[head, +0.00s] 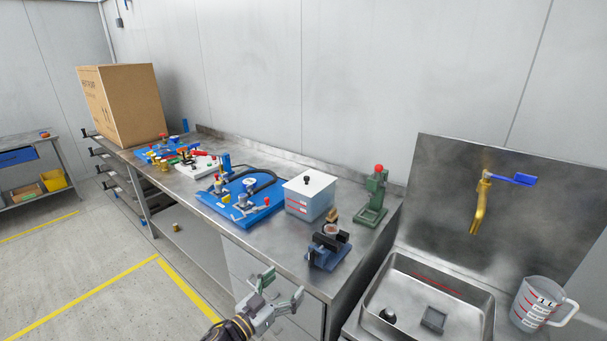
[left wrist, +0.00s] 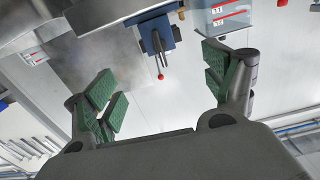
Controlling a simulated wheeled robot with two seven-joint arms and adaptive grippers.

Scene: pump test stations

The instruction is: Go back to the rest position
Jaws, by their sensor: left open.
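My left gripper (head: 275,292) comes in from the bottom of the head view, in front of the steel bench's front edge. Its two fingers are apart and nothing is between them. In the left wrist view the green-padded fingers (left wrist: 160,90) stand wide open with a gap between them. My right gripper is in neither view. The steel bench (head: 285,240) holds a blue pump station (head: 262,214), a clear box with a white lid (head: 309,197), a dark blue clamp-like fixture (head: 327,250) and a green press with a red knob (head: 373,197). My left gripper touches none of them.
A steel sink (head: 480,297) with a brass tap (head: 479,205) is at the right, with a measuring jug (head: 538,303) beside it. A cardboard box (head: 122,105) stands at the bench's far left end. Open floor (head: 100,265) with yellow lines lies left of the bench.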

